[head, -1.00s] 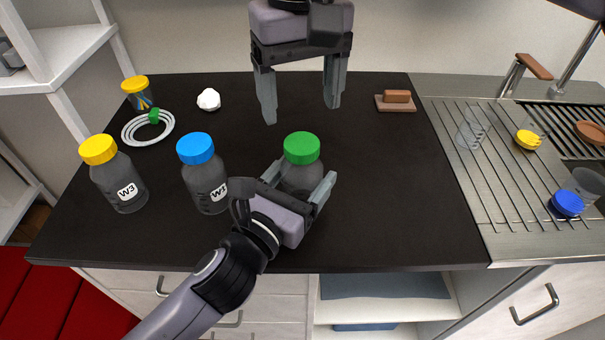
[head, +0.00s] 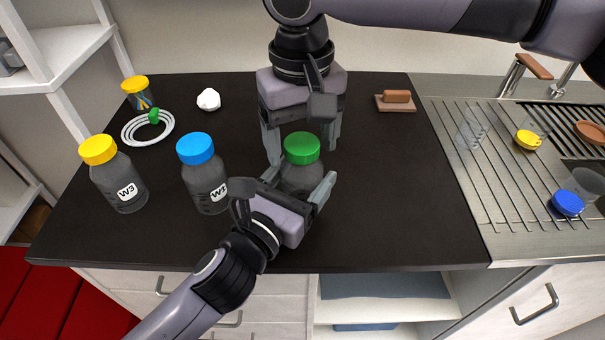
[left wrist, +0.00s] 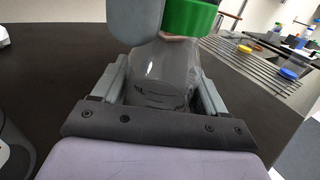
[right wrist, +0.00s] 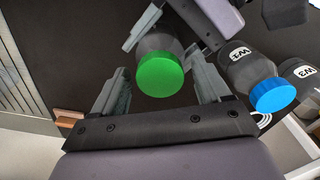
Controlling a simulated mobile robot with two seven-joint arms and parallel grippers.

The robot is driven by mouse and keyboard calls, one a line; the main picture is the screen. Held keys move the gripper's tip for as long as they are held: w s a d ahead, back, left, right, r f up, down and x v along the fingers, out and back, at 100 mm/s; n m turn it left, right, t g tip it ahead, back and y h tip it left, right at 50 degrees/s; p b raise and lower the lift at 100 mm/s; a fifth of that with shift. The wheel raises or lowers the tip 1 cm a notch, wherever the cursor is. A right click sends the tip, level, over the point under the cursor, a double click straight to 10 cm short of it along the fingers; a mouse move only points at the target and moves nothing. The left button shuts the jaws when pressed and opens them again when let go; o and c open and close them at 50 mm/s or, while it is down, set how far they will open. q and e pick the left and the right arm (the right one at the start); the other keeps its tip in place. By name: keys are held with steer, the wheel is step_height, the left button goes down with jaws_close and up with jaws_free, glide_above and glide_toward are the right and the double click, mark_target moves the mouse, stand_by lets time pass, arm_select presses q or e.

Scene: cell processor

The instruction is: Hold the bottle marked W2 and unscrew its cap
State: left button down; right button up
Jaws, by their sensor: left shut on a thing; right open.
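A dark translucent bottle with a green cap (head: 302,148) stands upright on the black table; no label on it shows. My left gripper (head: 300,181) is shut around its body, and the left wrist view shows the bottle body (left wrist: 163,75) between the fingers. My right gripper (head: 302,152) is open, pointing down from the far side, with its fingers on either side of the green cap. The right wrist view shows the green cap (right wrist: 160,75) between the open fingers, with gaps on both sides.
A blue-capped bottle (head: 205,185) and a yellow-capped bottle marked W3 (head: 118,185) stand to the left.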

steer(key=m, duration=0.4)
steer(key=shift+m, duration=1.2)
steer(key=m, duration=0.2)
steer(key=shift+m, duration=0.4)
steer(key=m, duration=0.3)
steer(key=shift+m, duration=0.3)
steer(key=shift+m, duration=0.3)
steer(key=m, duration=0.4)
